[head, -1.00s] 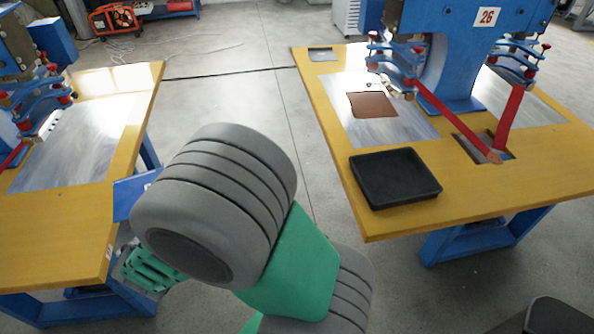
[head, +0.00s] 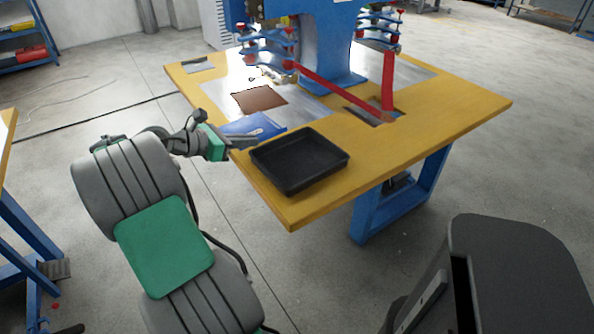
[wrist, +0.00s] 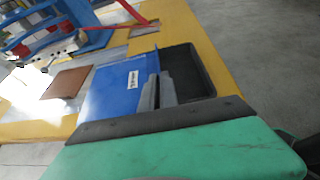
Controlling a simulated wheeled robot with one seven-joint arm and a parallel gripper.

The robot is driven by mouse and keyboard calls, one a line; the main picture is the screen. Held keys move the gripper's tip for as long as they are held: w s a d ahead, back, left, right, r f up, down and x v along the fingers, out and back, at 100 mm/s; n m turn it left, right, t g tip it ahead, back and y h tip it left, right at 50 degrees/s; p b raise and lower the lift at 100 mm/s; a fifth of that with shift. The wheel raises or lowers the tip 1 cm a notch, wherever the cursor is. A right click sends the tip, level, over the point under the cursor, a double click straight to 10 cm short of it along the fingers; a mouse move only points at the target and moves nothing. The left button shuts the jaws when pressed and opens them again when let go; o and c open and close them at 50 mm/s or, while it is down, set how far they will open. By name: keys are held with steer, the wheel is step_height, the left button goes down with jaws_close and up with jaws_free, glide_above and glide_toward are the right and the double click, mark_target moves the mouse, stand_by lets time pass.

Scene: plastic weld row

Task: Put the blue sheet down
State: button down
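The blue sheet (head: 254,128) is above the yellow table (head: 290,212) near its left edge, between the brown sheet and the black tray. My gripper (head: 246,142) is at the sheet's near side, and its fingers are shut on it. In the wrist view the blue sheet (wrist: 120,84) has a small white label and extends out from the fingers (wrist: 155,90). It partly covers the metal plate's near edge. Whether the sheet touches the table or is held just above it, I cannot tell.
The black tray (head: 262,172) stands right of my gripper. A brown sheet (head: 260,98) lies on the metal plate (head: 222,92) under the blue welding machine (head: 322,50). Red bars cross the table's middle. The table's right front is bare.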

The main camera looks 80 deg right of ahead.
steer(key=s+d+f+b, duration=0.3)
steer(key=s+f, duration=0.1)
steer(key=s, duration=0.4)
steer(key=b, duration=0.1)
glide_above(300, 181)
steer(key=f, duration=0.5)
steer(key=shift+w+a+f, duration=0.1)
steer(key=shift+w+a, duration=0.1)
steer(key=shift+a, duration=0.05)
steer(key=f, duration=0.1)
steer(key=f+b, duration=0.2)
steer(key=f, duration=0.1)
steer(key=shift+s+d, duration=0.15)
steer(key=shift+s, duration=0.15)
steer(key=shift+r, duration=0.15)
steer(key=c, duration=2)
jaws_free()
steer(key=shift+o, duration=0.4)
